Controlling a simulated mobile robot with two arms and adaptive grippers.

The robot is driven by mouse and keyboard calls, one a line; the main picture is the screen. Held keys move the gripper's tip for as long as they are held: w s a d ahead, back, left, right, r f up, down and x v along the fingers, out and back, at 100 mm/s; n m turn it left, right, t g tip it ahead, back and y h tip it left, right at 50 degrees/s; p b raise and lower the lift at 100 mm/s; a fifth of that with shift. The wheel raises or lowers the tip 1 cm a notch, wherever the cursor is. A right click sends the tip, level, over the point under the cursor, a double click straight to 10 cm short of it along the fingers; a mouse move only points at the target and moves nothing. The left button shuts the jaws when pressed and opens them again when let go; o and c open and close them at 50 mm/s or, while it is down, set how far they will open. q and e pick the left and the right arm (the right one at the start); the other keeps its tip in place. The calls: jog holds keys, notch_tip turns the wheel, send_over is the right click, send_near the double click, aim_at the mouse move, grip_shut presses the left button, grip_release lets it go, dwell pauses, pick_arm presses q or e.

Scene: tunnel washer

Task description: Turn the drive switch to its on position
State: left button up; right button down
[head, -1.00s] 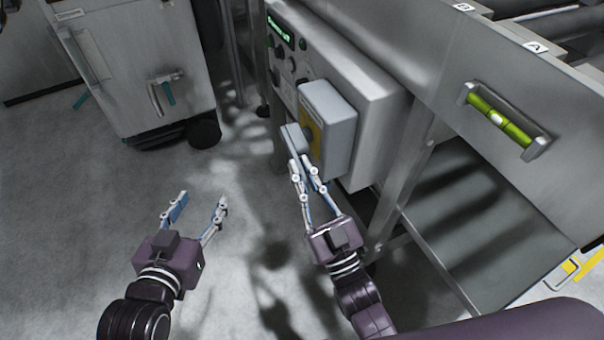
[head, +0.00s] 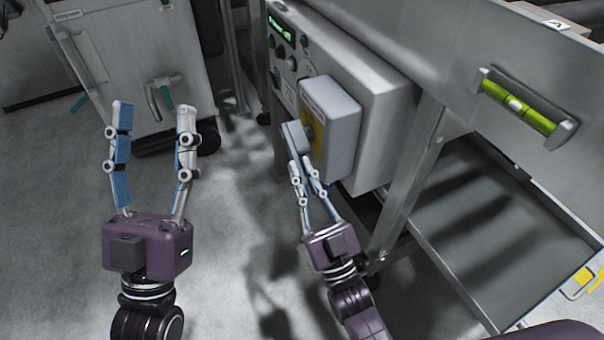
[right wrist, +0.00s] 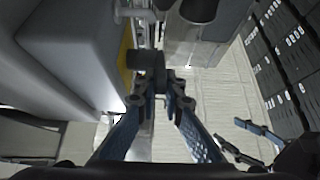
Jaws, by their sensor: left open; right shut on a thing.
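The drive switch is a grey box (head: 338,122) with a yellow plate (head: 318,133) and a grey handle (head: 296,137) on its left-facing side. My right gripper (head: 302,168) is shut on the switch handle, reaching it from the front. In the right wrist view, my fingertips (right wrist: 162,85) close around the dark-looking handle (right wrist: 146,62), which stands out from the yellow plate (right wrist: 124,58). The fingers partly hide it, and I cannot read the position marks. My left gripper (head: 154,112) is open and empty over the floor, to the left of the switch.
A control panel with a green display (head: 281,28) and several knobs is behind the switch box. A steel frame leg (head: 412,180) and a low tray (head: 510,235) are to the right. A green-tubed level (head: 518,103) is on the machine side. A grey cabinet (head: 140,60) stands back left.

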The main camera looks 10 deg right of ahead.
dwell(0.3)
jog(key=c, duration=2)
grip_release()
jog(key=shift+c, duration=0.2)
jog(key=v, duration=1.2)
jog(key=shift+f, duration=0.1)
